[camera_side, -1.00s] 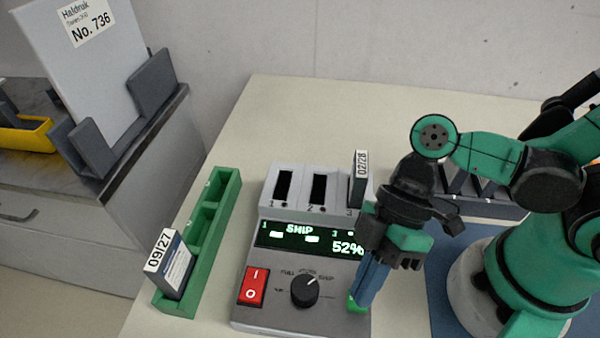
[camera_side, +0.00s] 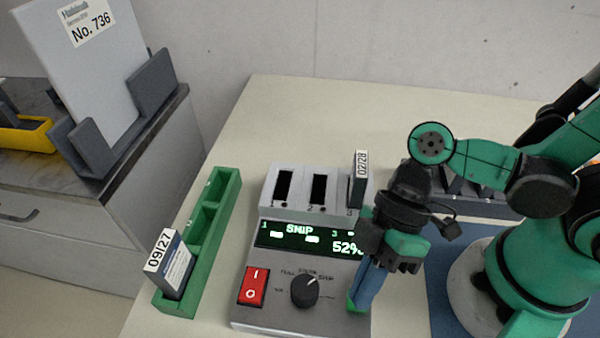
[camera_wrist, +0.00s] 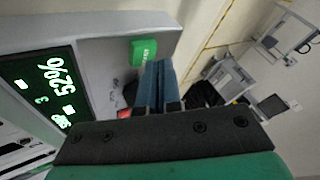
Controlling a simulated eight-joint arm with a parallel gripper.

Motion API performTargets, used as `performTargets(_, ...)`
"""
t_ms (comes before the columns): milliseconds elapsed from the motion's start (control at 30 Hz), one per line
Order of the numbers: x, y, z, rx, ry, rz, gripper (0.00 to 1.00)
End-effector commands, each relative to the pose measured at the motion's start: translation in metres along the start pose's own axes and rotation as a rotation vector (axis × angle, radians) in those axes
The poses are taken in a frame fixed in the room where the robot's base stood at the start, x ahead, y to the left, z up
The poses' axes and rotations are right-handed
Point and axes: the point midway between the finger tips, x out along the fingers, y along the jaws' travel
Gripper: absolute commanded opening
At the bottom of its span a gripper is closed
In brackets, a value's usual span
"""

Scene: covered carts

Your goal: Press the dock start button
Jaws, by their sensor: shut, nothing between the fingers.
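In the side view only part of the button (camera_side: 350,303) shows, at the dock's front right corner. My gripper (camera_side: 360,303) points down with its blue fingers shut and empty. The fingertips (camera_wrist: 158,63) are right beside the button; I cannot tell whether they touch it.
The dock has a red rocker switch (camera_side: 253,286) and a black knob (camera_side: 304,291). A pack marked 02/28 (camera_side: 361,165) stands in slot 3; slots 1 and 2 look empty. A green tray (camera_side: 228,200) holds a pack marked 09/27 (camera_side: 172,262).

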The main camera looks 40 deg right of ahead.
Motion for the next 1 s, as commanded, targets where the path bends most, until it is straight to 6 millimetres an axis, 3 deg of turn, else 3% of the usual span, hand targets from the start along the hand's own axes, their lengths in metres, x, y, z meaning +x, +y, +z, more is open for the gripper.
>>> performTargets(1000, -0.012, -0.006, -0.007, 0.0, 0.0, 0.0, 0.0)
